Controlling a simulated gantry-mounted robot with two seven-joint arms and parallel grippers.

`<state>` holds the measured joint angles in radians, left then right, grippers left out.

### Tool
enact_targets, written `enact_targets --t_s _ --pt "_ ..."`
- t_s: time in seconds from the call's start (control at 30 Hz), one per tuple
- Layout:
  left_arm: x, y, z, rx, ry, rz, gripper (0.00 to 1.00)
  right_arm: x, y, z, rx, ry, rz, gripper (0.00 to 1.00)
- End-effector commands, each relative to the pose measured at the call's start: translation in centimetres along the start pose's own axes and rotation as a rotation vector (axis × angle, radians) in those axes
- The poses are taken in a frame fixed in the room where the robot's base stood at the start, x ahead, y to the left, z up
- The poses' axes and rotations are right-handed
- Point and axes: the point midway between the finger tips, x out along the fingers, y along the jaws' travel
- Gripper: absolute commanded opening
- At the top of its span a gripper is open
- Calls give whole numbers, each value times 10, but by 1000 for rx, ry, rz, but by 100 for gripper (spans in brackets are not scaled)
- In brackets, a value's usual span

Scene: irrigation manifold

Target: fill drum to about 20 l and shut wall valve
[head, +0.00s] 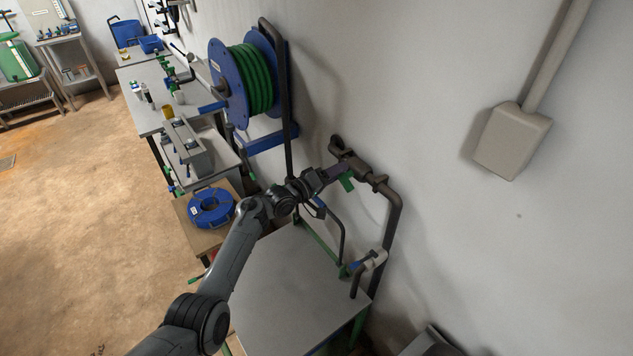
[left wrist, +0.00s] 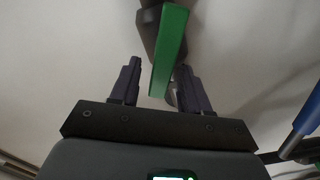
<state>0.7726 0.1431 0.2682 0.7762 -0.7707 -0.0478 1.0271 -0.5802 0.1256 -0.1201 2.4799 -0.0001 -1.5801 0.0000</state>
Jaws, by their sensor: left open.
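The wall valve's green lever (head: 347,183) hangs on the dark pipe (head: 396,200) along the right wall. My left gripper (head: 340,171) is at this valve. In the left wrist view the green lever (left wrist: 170,48) shows between the two fingers of my left gripper (left wrist: 159,68). The fingers are open, with a gap on the lever's left side; whether the right finger touches it is unclear. A green drum-like vessel (head: 14,62) stands at the far left on a low stand; I cannot tell whether it is the task's drum. No fill level is readable. My right gripper is out of view.
A grey-topped table (head: 285,300) stands below the valve, with a small tap (head: 370,262) at its right edge. A blue reel with green hose (head: 248,80) hangs on the wall. A blue coil (head: 211,208) lies on a lower stand. The floor at left is clear.

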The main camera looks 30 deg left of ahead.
Motion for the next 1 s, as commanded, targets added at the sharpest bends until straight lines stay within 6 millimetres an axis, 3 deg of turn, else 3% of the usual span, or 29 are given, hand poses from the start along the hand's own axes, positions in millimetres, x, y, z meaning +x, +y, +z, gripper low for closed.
enact_targets --t_s 0.6,1.0 --pt "-84 -1 0 1 -1 -2 46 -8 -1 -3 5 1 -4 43" --pt "-97 0 0 0 -1 -1 46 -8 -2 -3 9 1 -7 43"
